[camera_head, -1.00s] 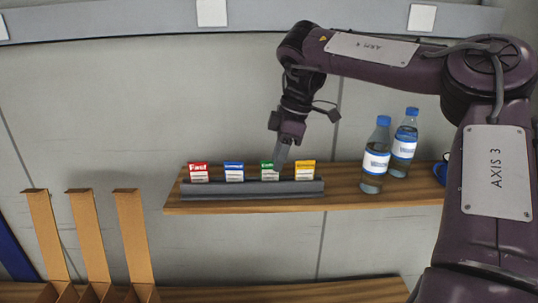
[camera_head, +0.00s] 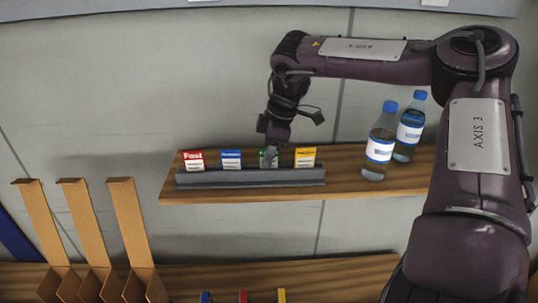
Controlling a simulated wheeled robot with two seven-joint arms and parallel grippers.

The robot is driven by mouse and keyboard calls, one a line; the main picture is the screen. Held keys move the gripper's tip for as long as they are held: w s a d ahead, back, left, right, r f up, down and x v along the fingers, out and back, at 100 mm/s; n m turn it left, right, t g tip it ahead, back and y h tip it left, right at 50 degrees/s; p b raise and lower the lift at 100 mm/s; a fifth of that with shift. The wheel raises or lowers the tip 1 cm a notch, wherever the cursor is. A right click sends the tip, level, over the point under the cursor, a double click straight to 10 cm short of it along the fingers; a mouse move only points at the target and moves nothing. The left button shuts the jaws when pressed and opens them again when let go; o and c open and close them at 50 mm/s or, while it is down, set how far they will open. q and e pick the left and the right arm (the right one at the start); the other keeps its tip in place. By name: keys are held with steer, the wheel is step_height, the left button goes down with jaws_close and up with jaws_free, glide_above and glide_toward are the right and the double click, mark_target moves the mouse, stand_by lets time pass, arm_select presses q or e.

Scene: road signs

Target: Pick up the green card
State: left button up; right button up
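The green card (camera_head: 265,162) stands upright in a dark grey holder (camera_head: 250,183) on the wooden shelf, third from the left, between the blue card and the yellow card. My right gripper (camera_head: 271,153) reaches down from above, with its fingertips at the green card and covering part of its top. Whether the fingers touch or grip the card is too small to tell. My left gripper is not in view.
A red card (camera_head: 194,161), a blue card (camera_head: 231,160) and a yellow card (camera_head: 305,157) share the holder. Two water bottles (camera_head: 379,148) (camera_head: 409,130) stand to the right on the shelf (camera_head: 345,187). Upright cardboard pieces (camera_head: 85,222) stand at the lower left.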

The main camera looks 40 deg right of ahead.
steer(key=shift+w+a+f, duration=0.1)
steer(key=shift+f, duration=0.15)
jaws_close()
steer(key=shift+r, duration=0.1)
steer(key=shift+r+b, duration=0.4)
steer(key=shift+r, duration=0.15)
step_height(320, 180, up, 10)
steer(key=shift+f+b, duration=0.25)
steer(key=shift+b, duration=1)
step_height(320, 180, up, 9)
steer(key=p, duration=0.3)
steer(key=shift+r, duration=0.15)
